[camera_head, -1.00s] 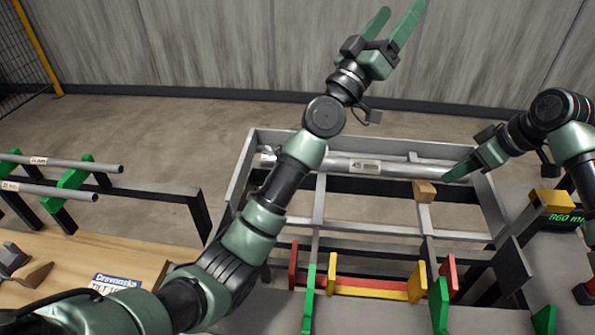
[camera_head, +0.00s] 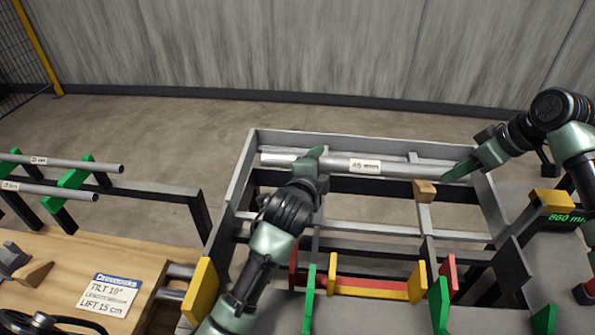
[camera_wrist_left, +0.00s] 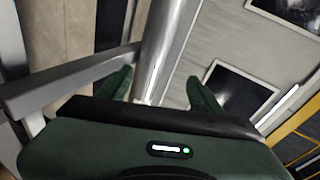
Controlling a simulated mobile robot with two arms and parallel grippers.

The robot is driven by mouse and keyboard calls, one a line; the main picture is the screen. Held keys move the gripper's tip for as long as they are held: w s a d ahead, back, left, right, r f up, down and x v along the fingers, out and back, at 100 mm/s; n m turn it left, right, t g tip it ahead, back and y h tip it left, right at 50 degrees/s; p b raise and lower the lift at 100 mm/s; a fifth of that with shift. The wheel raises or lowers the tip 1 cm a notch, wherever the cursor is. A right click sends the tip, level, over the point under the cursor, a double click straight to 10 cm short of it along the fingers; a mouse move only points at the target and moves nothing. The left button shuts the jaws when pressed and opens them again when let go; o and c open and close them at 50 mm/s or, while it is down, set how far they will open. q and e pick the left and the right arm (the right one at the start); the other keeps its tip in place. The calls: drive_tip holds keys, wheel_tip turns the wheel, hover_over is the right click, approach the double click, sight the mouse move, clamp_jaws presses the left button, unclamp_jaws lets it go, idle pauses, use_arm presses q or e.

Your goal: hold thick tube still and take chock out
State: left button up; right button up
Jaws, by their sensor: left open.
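The thick tube (camera_head: 340,165), silver with a 45 mm label, lies along the back of the grey frame. The chock (camera_head: 424,190), a small wooden block, sits in front of the tube's right half. My left gripper (camera_head: 314,158) is at the tube, left of the label. In the left wrist view the tube (camera_wrist_left: 166,45) runs between its two spread green fingers (camera_wrist_left: 160,88). My right gripper (camera_head: 462,170) is at the tube's right end, to the right of the chock. Whether its fingers are closed on the tube is hidden.
The frame (camera_head: 243,190) has several crossbars with open gaps. Red, yellow and green uprights (camera_head: 418,282) stand at the front. Thinner tubes (camera_head: 60,190) rest on a rack at left. A sign (camera_head: 117,292) lies on the wooden table (camera_head: 70,255).

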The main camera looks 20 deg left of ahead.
use_arm(q)
drive_tip(key=s+a+f+g+y, duration=0.1)
drive_tip(key=s+a+y, duration=0.15)
drive_tip(key=a, duration=0.25)
drive_tip(key=x, duration=0.8)
drive_tip(key=shift+w, duration=0.3)
drive_tip(key=shift+d, duration=0.1)
